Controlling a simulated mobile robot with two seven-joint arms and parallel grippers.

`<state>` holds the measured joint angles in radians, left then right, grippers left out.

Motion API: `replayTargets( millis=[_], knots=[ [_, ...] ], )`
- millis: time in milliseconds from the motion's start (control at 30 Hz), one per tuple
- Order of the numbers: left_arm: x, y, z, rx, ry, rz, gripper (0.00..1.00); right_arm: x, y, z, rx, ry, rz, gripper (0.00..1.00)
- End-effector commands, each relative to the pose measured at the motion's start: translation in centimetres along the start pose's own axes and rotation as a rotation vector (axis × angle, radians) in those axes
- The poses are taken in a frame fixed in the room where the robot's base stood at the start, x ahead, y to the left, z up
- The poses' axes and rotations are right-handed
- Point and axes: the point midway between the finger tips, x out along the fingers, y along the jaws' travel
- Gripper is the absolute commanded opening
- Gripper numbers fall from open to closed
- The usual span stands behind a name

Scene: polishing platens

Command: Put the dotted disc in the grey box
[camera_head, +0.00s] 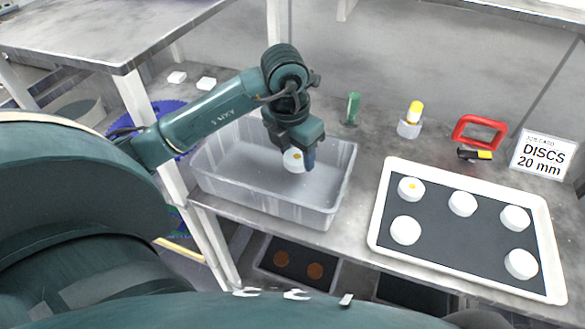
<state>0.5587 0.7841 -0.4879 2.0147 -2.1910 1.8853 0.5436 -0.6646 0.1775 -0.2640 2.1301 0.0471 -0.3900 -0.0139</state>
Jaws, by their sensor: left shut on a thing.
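My left gripper (297,158) is shut on a white disc with a yellow dot (293,161). It holds the disc over the inside of the grey box (341,187), a translucent open bin on the bench. The view does not show clearly how far the disc is above the box floor. Another white disc with a small yellow dot (411,189) lies on the tray at its back left. My right gripper is not in view.
A white-rimmed tray (376,222) with a dark mat holds several white discs. A green object (352,108) stands behind the box.

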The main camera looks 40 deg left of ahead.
Motion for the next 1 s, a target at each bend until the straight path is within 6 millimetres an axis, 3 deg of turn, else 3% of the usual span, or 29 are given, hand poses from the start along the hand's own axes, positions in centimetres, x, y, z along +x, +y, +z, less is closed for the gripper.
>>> replayTargets(
  millis=[100,367,533,933,967,1000],
  knots=[
    [2.2,-0.1,-0.4,0.001,0.003,-0.002,0.25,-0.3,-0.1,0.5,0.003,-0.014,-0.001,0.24],
    [4.4,0.0,-0.7,0.002,0.001,-0.001,0.25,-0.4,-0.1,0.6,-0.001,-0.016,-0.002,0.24],
    [6.8,-0.1,-1.1,0.001,0.002,-0.002,0.25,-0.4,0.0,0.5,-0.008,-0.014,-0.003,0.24],
    [7.6,0.0,-1.1,0.002,-0.002,0.0,0.25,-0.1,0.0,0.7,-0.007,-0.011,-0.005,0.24],
    [7.5,0.0,-1.1,0.002,-0.002,0.0,0.52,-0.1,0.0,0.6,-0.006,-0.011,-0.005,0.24],
    [7.4,0.0,-1.1,0.002,-0.002,-0.001,0.55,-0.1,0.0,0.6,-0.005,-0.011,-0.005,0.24]
  ],
)
